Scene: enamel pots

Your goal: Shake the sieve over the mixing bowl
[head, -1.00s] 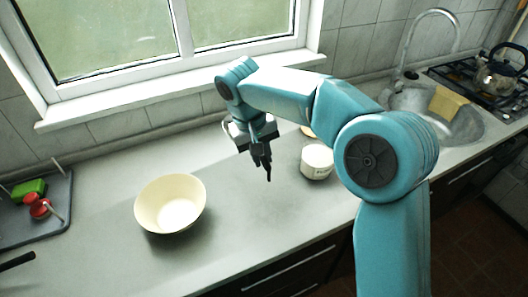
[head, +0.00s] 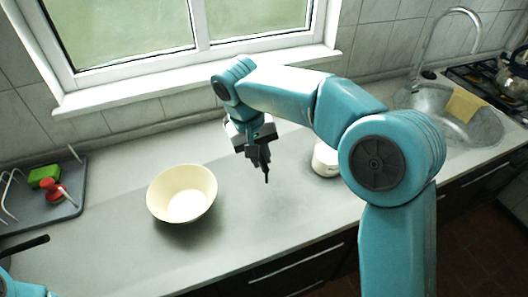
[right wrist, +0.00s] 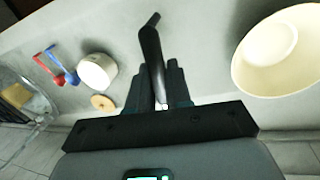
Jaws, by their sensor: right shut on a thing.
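The cream mixing bowl (head: 158,205) stands upright on the counter left of centre; it also shows at the right of the right wrist view (right wrist: 245,75). It looks empty. My right gripper (head: 258,157) is shut on a dark handle (right wrist: 151,55), which I take for the sieve's handle; its tip points down in the head view. A pale curved edge (head: 228,126) behind the wrist may be the sieve's rim; the rest is hidden. The gripper is above the counter, right of the bowl and apart from it. My left gripper is out of view.
A white canister (head: 325,161) stands right of the gripper, partly behind my arm. A round wooden lid (right wrist: 103,102) and red and blue utensils (right wrist: 56,74) lie near it. A grey rack (head: 62,208) is at the left.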

